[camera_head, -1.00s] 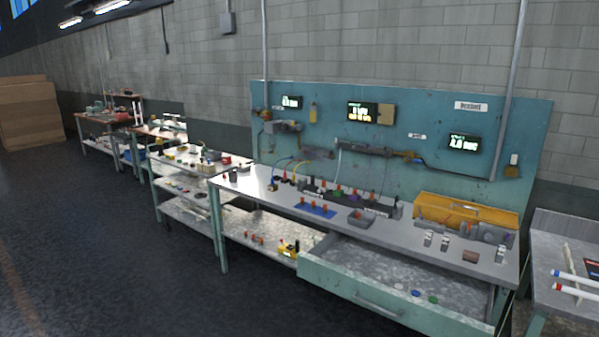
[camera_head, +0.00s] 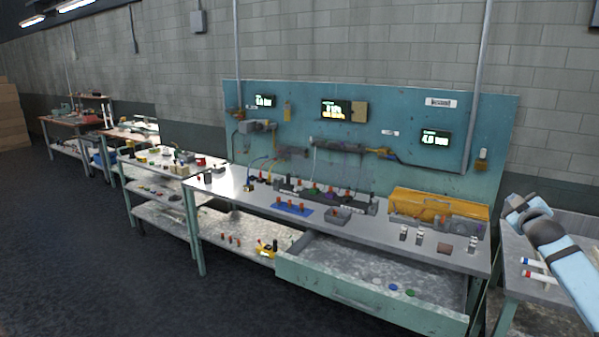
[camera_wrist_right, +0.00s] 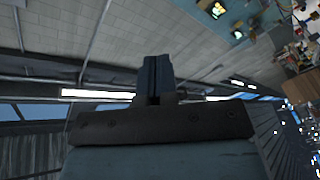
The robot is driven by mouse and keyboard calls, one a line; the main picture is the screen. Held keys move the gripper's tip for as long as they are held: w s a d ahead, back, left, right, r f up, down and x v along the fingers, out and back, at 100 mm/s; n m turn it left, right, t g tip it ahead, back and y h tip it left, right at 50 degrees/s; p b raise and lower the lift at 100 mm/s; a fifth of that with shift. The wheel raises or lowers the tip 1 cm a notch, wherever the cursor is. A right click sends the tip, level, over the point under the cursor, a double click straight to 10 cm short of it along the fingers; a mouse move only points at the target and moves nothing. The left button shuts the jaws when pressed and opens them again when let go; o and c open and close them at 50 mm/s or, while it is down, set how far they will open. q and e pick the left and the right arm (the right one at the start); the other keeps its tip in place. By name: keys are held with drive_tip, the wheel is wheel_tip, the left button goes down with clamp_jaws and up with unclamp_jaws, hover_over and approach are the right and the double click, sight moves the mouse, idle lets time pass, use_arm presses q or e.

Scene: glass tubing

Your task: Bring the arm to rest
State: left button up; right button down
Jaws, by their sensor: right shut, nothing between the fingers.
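My right arm (camera_head: 560,245), light blue with dark joints, rises at the right edge of the head view, in front of the side table. It is in the air and touches nothing that I can see. My right gripper (camera_wrist_right: 154,78) shows in the right wrist view, its two dark fingers together and nothing between them. In that view it stands against the grey wall and ceiling lights. My left gripper is out of view.
The workbench (camera_head: 350,232) has an open drawer (camera_head: 365,285) sticking out at its front. A yellow toolbox (camera_head: 437,204) stands on the bench. A side table (camera_head: 513,262) with red and blue-capped markers lies beside my right arm. The floor at left (camera_head: 70,250) is clear.

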drive_tip(key=s+a+f+g+y, duration=0.1)
drive_tip(key=s+a+f+y, duration=0.1)
drive_tip(key=s+a+f, duration=0.5)
drive_tip(key=s+a+f+m+g+y, duration=0.1)
drive_tip(key=s+a+f, duration=0.1)
drive_tip(key=a+f, duration=0.85)
drive_tip(key=s+a+f+g+y, duration=0.15)
drive_tip(key=s+a+f, duration=0.35)
drive_tip(key=f, duration=0.7)
drive_tip(key=s+a+f+m+g+y, duration=0.1)
drive_tip(key=s+a+f, duration=0.3)
drive_tip(key=s+a, duration=0.3)
drive_tip(key=s+a+f+m+g+y, duration=0.1)
drive_tip(key=s+a+f, duration=0.3)
drive_tip(key=s, duration=0.9)
drive_tip(key=s+a+f+m+g+y, duration=0.1)
drive_tip(key=s+a+f, duration=0.3)
drive_tip(key=s+a, duration=0.6)
drive_tip(key=shift+s+a+y, duration=0.25)
drive_tip(key=shift+s+y, duration=0.1)
drive_tip(key=shift+s, duration=0.05)
drive_tip(key=shift+g, duration=0.25)
